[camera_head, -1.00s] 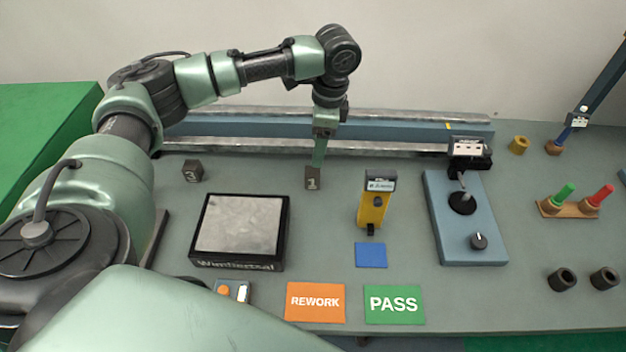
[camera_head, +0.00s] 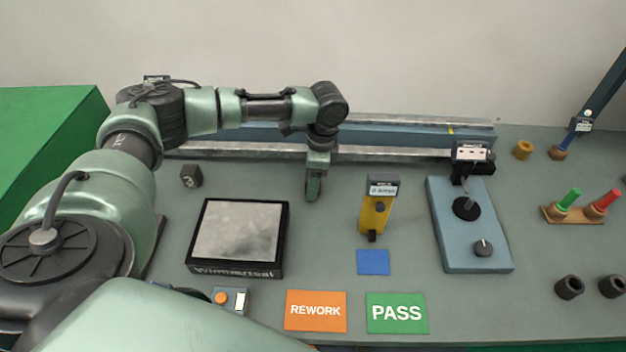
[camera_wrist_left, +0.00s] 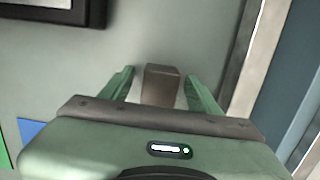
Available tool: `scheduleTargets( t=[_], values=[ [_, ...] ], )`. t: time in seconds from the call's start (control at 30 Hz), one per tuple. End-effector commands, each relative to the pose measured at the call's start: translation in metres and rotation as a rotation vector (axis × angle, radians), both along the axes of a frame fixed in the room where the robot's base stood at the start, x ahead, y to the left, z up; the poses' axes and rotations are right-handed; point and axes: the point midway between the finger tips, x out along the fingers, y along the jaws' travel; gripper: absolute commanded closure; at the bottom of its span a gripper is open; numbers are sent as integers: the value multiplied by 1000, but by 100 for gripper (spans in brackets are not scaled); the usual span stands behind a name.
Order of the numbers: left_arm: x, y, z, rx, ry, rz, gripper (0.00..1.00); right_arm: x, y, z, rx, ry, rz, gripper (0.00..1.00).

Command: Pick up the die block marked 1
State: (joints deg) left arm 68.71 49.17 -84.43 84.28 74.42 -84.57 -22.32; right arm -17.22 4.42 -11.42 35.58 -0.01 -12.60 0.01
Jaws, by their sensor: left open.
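The die block marked 1 shows in the left wrist view as a brown-grey block (camera_wrist_left: 159,88) between the two green fingers of my left gripper (camera_wrist_left: 160,75). The fingers are open, one on each side, with visible gaps to the block. Its number cannot be read there. In the head view my left gripper (camera_head: 313,190) points down over the table right of the black-framed plate, and hides the block. My right gripper is not in view.
A block marked 3 (camera_head: 191,176) stands to the left. The black-framed plate (camera_head: 236,238) lies in front, and a yellow device (camera_head: 375,212) stands to the right. A long metal rail (camera_head: 390,154) runs behind the gripper.

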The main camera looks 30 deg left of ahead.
Motion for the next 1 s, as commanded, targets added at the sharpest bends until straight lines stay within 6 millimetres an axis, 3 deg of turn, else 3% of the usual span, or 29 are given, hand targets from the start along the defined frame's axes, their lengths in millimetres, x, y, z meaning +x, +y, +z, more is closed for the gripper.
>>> scheduleTargets(
  t=[0.23,0.4,0.47,1.0],
  values=[
    [0,0,-2,0,-1,0,41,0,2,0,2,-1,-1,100],
    [0,0,-2,-1,-1,0,88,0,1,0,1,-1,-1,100],
    [0,0,-2,-1,-1,0,100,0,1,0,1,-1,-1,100],
    [0,0,-1,-1,-1,0,100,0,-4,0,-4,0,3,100]
  ],
)
